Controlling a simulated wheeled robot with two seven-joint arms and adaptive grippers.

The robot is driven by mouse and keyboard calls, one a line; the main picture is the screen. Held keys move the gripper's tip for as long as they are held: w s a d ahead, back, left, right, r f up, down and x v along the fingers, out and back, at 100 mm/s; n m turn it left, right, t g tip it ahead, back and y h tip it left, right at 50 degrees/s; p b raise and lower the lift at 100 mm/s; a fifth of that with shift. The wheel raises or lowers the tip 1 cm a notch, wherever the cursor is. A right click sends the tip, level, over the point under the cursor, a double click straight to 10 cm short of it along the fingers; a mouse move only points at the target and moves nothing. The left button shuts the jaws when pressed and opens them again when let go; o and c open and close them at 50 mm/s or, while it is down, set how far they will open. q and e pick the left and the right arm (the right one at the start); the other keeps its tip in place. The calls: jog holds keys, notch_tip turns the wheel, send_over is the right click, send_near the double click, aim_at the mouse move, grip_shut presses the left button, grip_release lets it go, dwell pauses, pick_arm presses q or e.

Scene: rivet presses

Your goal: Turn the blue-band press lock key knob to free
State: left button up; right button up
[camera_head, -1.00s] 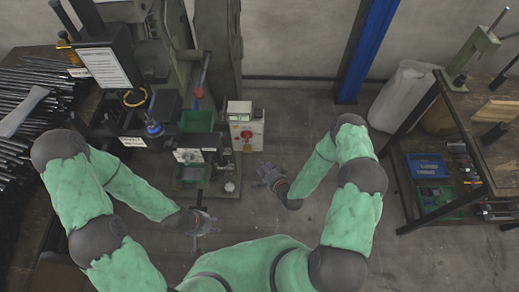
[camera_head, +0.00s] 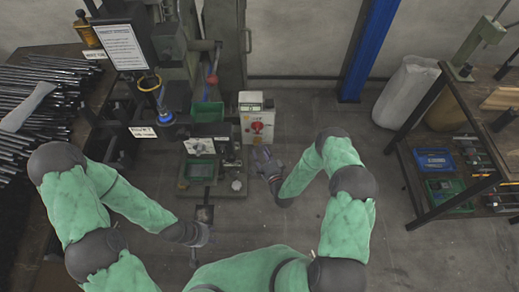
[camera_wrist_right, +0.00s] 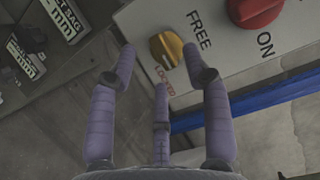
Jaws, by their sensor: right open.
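The press with the blue band (camera_head: 161,105) stands at the left in the head view. A pale control box (camera_head: 257,118) with a red knob is beside it. In the right wrist view, the yellow key knob (camera_wrist_right: 166,48) is on the box face, between the labels FREE and LOCKED; I cannot tell exactly which way it points. My right gripper (camera_head: 264,160) is just in front of the box. In the wrist view its fingers (camera_wrist_right: 160,62) are open and spread around the knob's picture position, apparently short of it. My left gripper (camera_head: 200,230) hangs low, away from the press; its jaws are unclear.
A larger red knob (camera_wrist_right: 258,10) sits by the label ON, close to the yellow knob. A green bin (camera_head: 208,112) is on the press. Black rods (camera_head: 45,90) lie on the left bench.

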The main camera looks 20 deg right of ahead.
jog(key=shift+w+a, duration=0.15)
jog(key=shift+w, duration=1)
grip_shut()
jog(key=shift+r+n, duration=0.1)
jog(key=shift+n, duration=0.2)
jog(key=shift+a+r+n+g+h+p, duration=0.15)
jog(key=shift+n+g+h+p, duration=0.65)
jog(key=shift+n, duration=1.35)
jog(key=shift+d+r+n+g+h+p, duration=0.15)
jog(key=shift+n+g+h+p, duration=0.6)
jog(key=shift+n, duration=1.35)
jog(key=shift+a+r+n+g+h+p, duration=0.15)
jog(key=shift+r+n+g+h+p, duration=0.2)
jog(key=shift+n+g+h, duration=1.3)
jog(key=shift+f+n+t+y, duration=0.1)
jog(key=shift+n+t+y, duration=0.2)
jog(key=shift+n+t, duration=0.4)
